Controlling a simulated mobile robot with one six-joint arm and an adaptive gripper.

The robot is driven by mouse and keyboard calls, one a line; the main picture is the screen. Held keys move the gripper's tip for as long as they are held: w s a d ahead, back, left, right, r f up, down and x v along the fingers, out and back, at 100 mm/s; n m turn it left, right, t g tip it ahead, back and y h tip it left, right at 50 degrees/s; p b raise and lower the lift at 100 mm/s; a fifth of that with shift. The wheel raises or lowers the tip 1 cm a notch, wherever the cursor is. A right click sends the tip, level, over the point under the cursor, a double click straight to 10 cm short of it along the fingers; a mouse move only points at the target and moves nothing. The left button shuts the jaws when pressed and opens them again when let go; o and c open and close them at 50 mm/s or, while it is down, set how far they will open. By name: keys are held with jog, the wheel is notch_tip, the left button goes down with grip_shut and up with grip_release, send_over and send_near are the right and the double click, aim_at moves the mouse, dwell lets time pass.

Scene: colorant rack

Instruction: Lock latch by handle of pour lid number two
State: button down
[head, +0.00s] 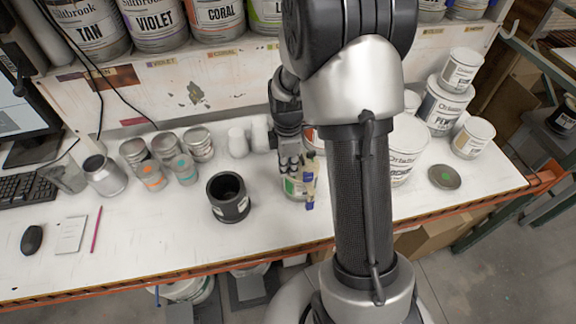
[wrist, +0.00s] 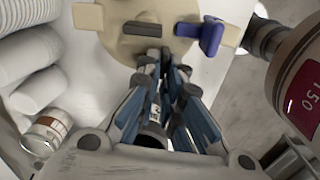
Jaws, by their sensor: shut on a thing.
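The pour lid (wrist: 125,15) is a round tan disc at the top of the wrist view. It has a dark slot-like part, a tan tab at each side and a blue latch piece (wrist: 212,38) at its right. My gripper (wrist: 167,62) is shut on the pour lid at its near edge; the fingertips hide the exact part held. In the head view my gripper (head: 291,162) points down at a can (head: 293,188) with a green and orange label. The blue latch piece (head: 310,190) shows at the can's right side. No lid number is readable.
An open black container (head: 230,205) stands left of the can, with several small tins (head: 160,165) further left. White cans (head: 403,158) and a loose dark lid (head: 444,177) stand right. A shelf of large cans is behind. The bench's front edge is close.

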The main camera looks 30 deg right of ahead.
jog(key=m, duration=0.4)
jog(key=shift+w+d, duration=0.15)
jog(key=shift+w, duration=0.05)
jog(key=m, duration=0.4)
jog(key=shift+w+d, duration=0.15)
jog(key=m, duration=0.6)
jog(key=shift+w+d+m, duration=0.1)
jog(key=shift+d+m, duration=0.2)
jog(key=shift+d, duration=0.1)
jog(key=c, duration=1.7)
grip_release()
